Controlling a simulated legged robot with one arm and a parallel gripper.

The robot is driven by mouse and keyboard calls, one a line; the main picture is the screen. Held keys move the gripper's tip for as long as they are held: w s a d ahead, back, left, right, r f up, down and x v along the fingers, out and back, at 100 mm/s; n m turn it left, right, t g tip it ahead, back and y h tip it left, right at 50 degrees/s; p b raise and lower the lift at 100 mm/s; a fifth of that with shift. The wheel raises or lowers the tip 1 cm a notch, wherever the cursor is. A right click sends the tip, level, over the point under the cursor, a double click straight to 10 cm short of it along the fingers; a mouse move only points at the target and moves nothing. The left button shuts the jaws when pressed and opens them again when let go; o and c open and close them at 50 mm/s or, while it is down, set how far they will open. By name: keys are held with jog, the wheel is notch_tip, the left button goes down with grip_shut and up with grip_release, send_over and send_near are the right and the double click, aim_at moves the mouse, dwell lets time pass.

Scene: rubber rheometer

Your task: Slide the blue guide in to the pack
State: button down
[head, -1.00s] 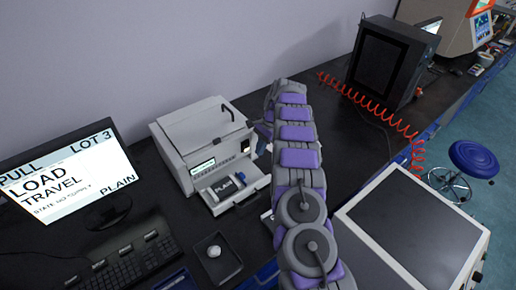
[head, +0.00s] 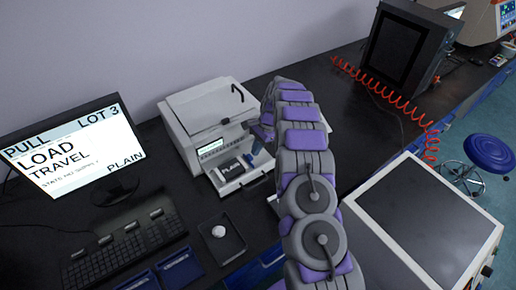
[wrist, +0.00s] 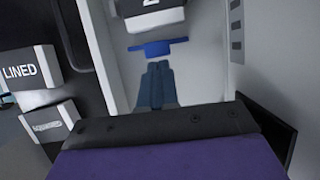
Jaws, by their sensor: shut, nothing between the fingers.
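The blue guide (wrist: 158,48) is a short bar with a small tab, lying across the pale tray in the wrist view. The pack (wrist: 155,19), a white and dark block with a partly cut-off label, is just beyond it, with a narrow strip of tray between them. My gripper (wrist: 159,68) is shut and empty, its fingertips just short of the guide on the side away from the pack. In the head view, the block marked PLAIN (head: 231,167) sits on the instrument's front tray. My arm comes in from the right, and a small blue part there cannot be told apart.
Blocks marked LINED (wrist: 22,70) and another label (wrist: 52,122) stand left of the tray. The white instrument (head: 208,117) rises behind the tray. A monitor (head: 75,150), keyboard (head: 125,240) and small dark dish (head: 222,238) are to the left. A red coiled cable (head: 395,100) is right.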

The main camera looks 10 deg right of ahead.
aim_at(249, 157)
jog(key=a+p, duration=0.1)
jog(key=s+a, duration=0.1)
jog(key=a, duration=0.1)
jog(key=shift+s+r+p, duration=0.1)
jog(key=shift+s+p, duration=0.05)
jog(key=shift+p, duration=0.2)
jog(key=shift+s+a, duration=0.1)
jog(key=shift+a, duration=0.15)
